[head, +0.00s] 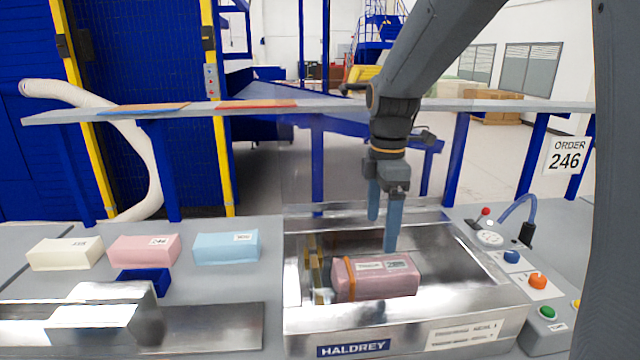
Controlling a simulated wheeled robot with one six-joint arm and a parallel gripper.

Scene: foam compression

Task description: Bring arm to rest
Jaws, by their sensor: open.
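My gripper (382,232) hangs from my arm above the metal HALDREY machine (300,338), with its two blue fingers apart and pointing down. Nothing is between the fingers. A pink foam block (376,280) with a label and an orange band at its left end lies in the machine's open trough, just below the fingertips.
White (65,254), pink (145,251) and light-blue (226,247) blocks stand in a row on the left table. Blue (511,256), orange (537,281) and green (547,312) buttons are at the right. A grey shelf (340,107) runs behind my gripper, with an ORDER 246 sign (567,155).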

